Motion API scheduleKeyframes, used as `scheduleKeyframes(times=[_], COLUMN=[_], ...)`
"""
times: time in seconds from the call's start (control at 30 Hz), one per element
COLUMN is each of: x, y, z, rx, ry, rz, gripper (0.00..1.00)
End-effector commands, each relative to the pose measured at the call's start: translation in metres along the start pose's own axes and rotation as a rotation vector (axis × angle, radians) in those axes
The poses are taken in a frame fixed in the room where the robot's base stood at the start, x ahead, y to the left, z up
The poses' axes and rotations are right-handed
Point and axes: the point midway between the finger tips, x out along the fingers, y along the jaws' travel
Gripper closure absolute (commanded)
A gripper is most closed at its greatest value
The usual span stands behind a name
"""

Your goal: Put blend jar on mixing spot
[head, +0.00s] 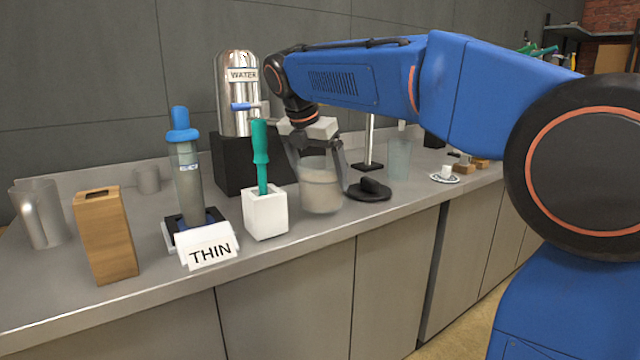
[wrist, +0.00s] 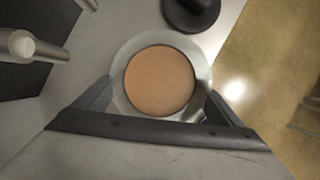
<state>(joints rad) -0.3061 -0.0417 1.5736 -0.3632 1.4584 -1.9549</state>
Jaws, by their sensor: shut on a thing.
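The blend jar (head: 321,192) is a clear, wide jar with pale tan contents, upright at the middle of the counter. In the wrist view I look down into the jar (wrist: 160,79) and see a round tan surface inside its clear rim. My gripper (head: 318,172) is over the jar with a finger on either side, shut on it; the fingers also show in the wrist view (wrist: 155,108). The jar's base is at or close to the counter top; I cannot tell if it touches. No marked mixing spot is clear to me in either view.
A black round-based stand (head: 368,192) is just right of the jar. A white holder (head: 265,214) with a green-handled tool is close on its left. The steel water dispenser (head: 238,95) stands behind on a black block. A clear glass (head: 399,160) is farther right. The counter's front edge is near.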

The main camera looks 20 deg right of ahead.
Motion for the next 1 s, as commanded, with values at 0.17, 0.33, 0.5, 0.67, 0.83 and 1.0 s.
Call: scheduleKeyframes(times=[0.17,0.33,0.5,0.67,0.83,1.0], x=[0.019,0.019,0.021,0.022,0.022,0.012], y=[0.005,0.005,0.005,0.005,0.005,0.005], z=[0.000,0.000,-0.001,-0.002,-0.001,-0.001], rx=[-0.003,-0.003,-0.003,-0.003,-0.003,-0.004], ry=[0.000,-0.001,-0.001,0.000,0.000,0.000], rz=[0.001,0.003,0.003,0.002,0.002,0.002], gripper=[0.58,0.58,0.58,0.00,0.00,0.00])
